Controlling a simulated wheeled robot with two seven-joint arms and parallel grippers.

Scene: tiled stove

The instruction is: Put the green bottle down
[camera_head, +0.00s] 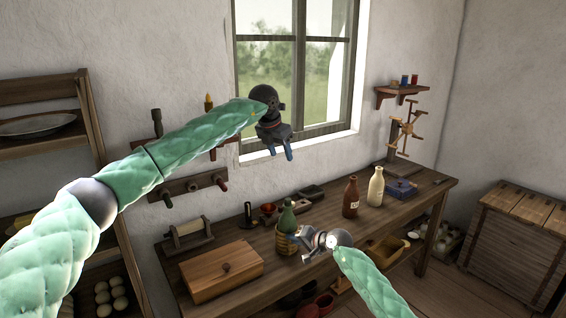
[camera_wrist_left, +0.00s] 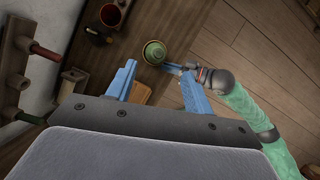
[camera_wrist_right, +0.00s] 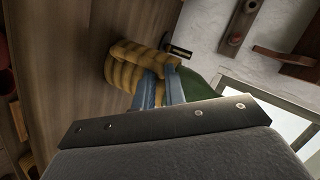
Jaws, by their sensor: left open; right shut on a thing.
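The green bottle (camera_head: 287,222) has a woven straw-coloured lower part and looks upright at the workbench (camera_head: 330,212), near its front edge. My right gripper (camera_head: 304,242) is shut on the bottle's woven part from the side. The right wrist view shows the blue fingers against the woven cover (camera_wrist_right: 128,68), with the green glass (camera_wrist_right: 200,86) partly hidden. I cannot tell whether the bottle's base touches the bench. The left wrist view shows the bottle (camera_wrist_left: 154,51) from above. My left gripper (camera_head: 280,153) is open and empty, high in front of the window.
A wooden box (camera_head: 222,270) stands left of the bottle. A red bowl (camera_head: 268,209) is behind. Some bare bench top lies between the green and brown bottles.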

